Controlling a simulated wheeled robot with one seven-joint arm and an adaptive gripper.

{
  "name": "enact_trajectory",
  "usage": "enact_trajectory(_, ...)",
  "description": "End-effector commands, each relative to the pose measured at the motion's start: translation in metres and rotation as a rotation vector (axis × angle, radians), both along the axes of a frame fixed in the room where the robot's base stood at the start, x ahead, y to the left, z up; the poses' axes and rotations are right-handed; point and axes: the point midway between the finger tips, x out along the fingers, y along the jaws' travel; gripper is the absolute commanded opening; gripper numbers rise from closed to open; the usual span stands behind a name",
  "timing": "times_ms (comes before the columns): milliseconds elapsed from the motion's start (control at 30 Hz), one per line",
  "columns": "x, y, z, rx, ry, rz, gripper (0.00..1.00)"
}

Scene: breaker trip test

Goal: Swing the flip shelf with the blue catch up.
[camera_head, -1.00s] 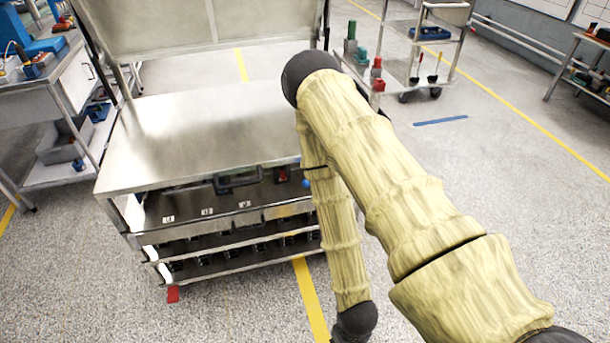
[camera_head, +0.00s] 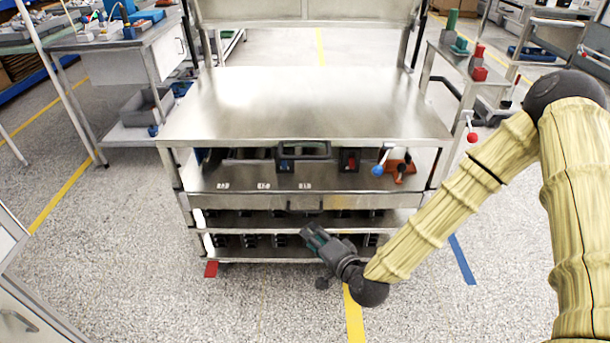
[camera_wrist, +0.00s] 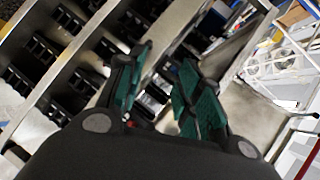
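A blue ball catch (camera_head: 377,170) on a short silver lever shows under the front right part of the steel worktop (camera_head: 300,105). I cannot tell which panel is its flip shelf. A second catch with a red ball (camera_head: 472,137) hangs at the right side of the bench. My gripper (camera_head: 312,236) is low in front of the bench's lower shelves, below and left of the blue catch, and apart from it. In the wrist view its green-padded fingers (camera_wrist: 160,95) are spread with nothing held between them. The blue catch is not visible in the wrist view.
Under the worktop are a dark handle (camera_head: 303,150), a red switch (camera_head: 349,159) and an orange-brown piece (camera_head: 398,168). Lower shelves (camera_head: 290,222) hold rows of dark parts. A side table (camera_head: 110,65) stands left. The floor in front is open.

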Motion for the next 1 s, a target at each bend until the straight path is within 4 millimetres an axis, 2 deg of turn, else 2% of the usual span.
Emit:
enact_trajectory(33, 0.019, 0.0, 0.007, 0.073, -0.056, -0.034, 0.35)
enact_trajectory(100, 0.041, 0.0, 0.033, 0.172, -0.128, -0.071, 0.35)
enact_trajectory(200, 0.063, -0.004, 0.066, 0.29, -0.214, -0.11, 0.35)
enact_trajectory(300, 0.076, -0.009, 0.091, 0.372, -0.273, -0.134, 0.35)
enact_trajectory(400, 0.083, -0.013, 0.107, 0.419, -0.308, -0.146, 0.35)
enact_trajectory(667, 0.102, -0.007, 0.117, 0.438, -0.323, -0.15, 0.35)
enact_trajectory(1000, 0.151, 0.014, 0.125, 0.435, -0.321, -0.149, 0.35)
